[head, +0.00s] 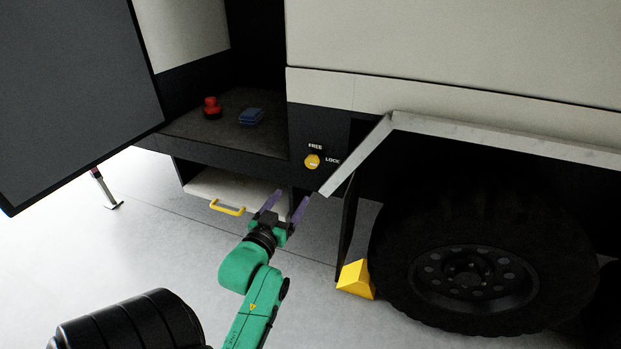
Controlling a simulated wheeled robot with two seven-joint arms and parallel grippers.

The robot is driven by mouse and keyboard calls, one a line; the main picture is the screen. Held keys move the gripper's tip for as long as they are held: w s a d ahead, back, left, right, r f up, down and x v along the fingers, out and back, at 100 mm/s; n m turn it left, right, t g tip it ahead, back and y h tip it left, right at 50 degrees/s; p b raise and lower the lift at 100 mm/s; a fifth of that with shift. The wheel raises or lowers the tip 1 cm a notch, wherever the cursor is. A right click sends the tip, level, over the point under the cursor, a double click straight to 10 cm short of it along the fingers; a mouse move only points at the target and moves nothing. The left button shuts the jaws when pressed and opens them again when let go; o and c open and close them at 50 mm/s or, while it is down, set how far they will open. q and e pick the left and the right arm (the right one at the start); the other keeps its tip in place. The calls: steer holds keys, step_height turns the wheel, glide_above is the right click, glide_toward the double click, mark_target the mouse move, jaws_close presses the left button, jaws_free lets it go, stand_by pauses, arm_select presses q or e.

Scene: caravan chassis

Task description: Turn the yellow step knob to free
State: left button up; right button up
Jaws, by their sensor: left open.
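The yellow step knob (312,161) is on the dark lower side panel of the caravan in the head view. The word FREE stands above it and LOCK to its right. A pale mark on the knob lies roughly level, toward the LOCK side. My left gripper (288,200) is open and empty, with its two purple fingers apart. It appears below and to the left of the knob, not touching it. My right gripper is not in view.
A step drawer (235,188) with a yellow handle (227,207) sits left of my gripper. A red object (212,108) and blue object (251,116) lie on the ledge above. A wheel (475,270), yellow chock (356,279) and metal-edged arch (470,141) are at right.

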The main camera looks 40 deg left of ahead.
mark_target(311, 163)
arm_select(q)
steer(key=x, duration=0.5)
steer(key=r+x, duration=0.1)
steer(key=x, duration=0.8)
steer(key=shift+w+a+r, duration=0.2)
steer(key=shift+w+r, duration=0.05)
steer(key=shift+p, duration=0.3)
jaws_close()
